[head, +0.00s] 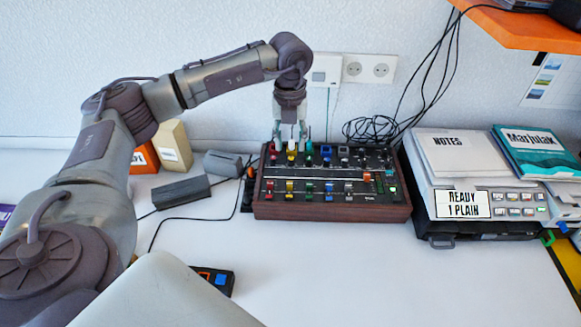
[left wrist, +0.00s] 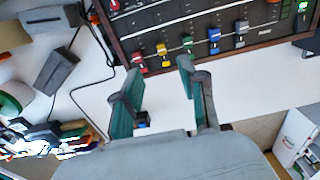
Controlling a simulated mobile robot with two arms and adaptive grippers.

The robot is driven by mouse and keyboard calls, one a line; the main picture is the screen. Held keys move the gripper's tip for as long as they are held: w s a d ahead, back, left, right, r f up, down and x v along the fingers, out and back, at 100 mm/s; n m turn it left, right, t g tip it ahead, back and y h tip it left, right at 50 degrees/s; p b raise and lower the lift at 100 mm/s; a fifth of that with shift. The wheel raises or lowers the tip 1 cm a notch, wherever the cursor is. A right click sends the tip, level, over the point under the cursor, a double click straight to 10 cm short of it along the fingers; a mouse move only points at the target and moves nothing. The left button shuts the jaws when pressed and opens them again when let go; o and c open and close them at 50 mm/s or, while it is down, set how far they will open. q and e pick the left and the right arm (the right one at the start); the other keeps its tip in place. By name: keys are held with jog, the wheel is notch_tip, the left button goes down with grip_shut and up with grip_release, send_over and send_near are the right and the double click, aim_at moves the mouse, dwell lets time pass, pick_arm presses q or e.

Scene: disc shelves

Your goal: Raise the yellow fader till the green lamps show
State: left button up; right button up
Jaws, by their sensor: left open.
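The mixer (head: 330,207) is a dark panel in a wooden frame, with coloured caps in two rows. A yellow fader cap (head: 290,187) sits in the front row between red and green caps. It also shows in the left wrist view (left wrist: 162,50). Another yellow cap (head: 291,148) in the back row is partly hidden by my left gripper (head: 291,135). That gripper is open and empty, pointing down over the panel's back left. In the left wrist view its fingers (left wrist: 160,66) are apart, with white table between them. Small green lights (head: 392,189) show at the panel's right. My right gripper is not in view.
A grey device (head: 474,199) with a "READY 1 PLAIN" label, notes and a book stands right of the mixer. Grey blocks (head: 181,193) and cables lie to its left. The wall is close behind.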

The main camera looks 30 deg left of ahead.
aim_at(290, 179)
pick_arm(q)
jog(key=f, duration=0.4)
jog(key=shift+s+d+f+p, duration=0.1)
jog(key=shift+s+d+p, duration=0.05)
jog(key=shift+s+p, duration=0.2)
notch_tip(290, 179, down, 8)
jog(key=shift+w+r+p, duration=0.15)
jog(key=shift+p, duration=0.15)
jog(key=shift+f, duration=0.65)
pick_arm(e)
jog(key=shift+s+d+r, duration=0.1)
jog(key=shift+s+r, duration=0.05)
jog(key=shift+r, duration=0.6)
pick_arm(q)
jog(key=shift+c, duration=0.6)
grip_shut()
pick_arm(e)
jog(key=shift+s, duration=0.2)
